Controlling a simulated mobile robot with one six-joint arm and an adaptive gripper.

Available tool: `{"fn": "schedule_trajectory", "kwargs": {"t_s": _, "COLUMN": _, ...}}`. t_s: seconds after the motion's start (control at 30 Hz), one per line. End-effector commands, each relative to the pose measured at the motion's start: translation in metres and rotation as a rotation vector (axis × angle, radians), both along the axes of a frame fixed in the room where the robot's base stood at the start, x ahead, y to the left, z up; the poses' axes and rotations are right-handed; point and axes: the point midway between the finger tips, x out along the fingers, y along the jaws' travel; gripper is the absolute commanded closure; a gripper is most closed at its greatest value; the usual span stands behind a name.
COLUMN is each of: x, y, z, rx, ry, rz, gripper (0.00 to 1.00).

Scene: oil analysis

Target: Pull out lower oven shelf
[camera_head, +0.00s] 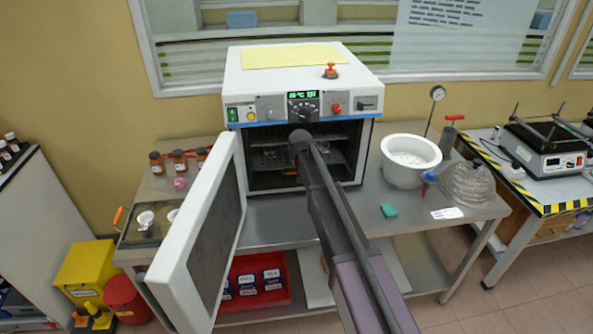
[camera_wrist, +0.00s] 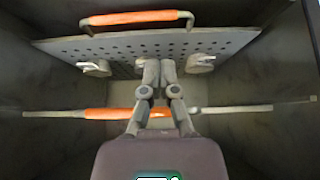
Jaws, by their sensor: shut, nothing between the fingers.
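The white oven (camera_head: 300,80) stands on the steel bench with its door (camera_head: 200,250) swung wide open to the left. In the wrist view, a perforated shelf (camera_wrist: 120,47) carries small dishes (camera_wrist: 202,63) and has an orange handle (camera_wrist: 135,18) along its edge. A second orange handle (camera_wrist: 108,113) on a thin bar shows edge-on behind my gripper. In the head view, orange shows low in the cavity (camera_head: 291,171), under the dishes. My gripper (camera_wrist: 160,65) is shut and empty, its tips apart from the orange grip of the perforated shelf. My arm hides the gripper in the head view.
Brown bottles (camera_head: 180,160) stand behind the door. The oven side walls are close around my gripper.

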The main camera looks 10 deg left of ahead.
Motion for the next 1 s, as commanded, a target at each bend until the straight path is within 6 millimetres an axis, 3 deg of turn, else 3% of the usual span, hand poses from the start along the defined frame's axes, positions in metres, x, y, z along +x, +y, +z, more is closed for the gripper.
{"fn": "schedule_trajectory", "kwargs": {"t_s": 0.47, "x": 0.003, "y": 0.001, "z": -0.007, "rx": -0.001, "ry": 0.002, "rz": 0.0, "gripper": 1.0}}
{"fn": "schedule_trajectory", "kwargs": {"t_s": 1.0, "x": 0.027, "y": 0.008, "z": -0.045, "rx": -0.001, "ry": 0.002, "rz": 0.0, "gripper": 1.0}}
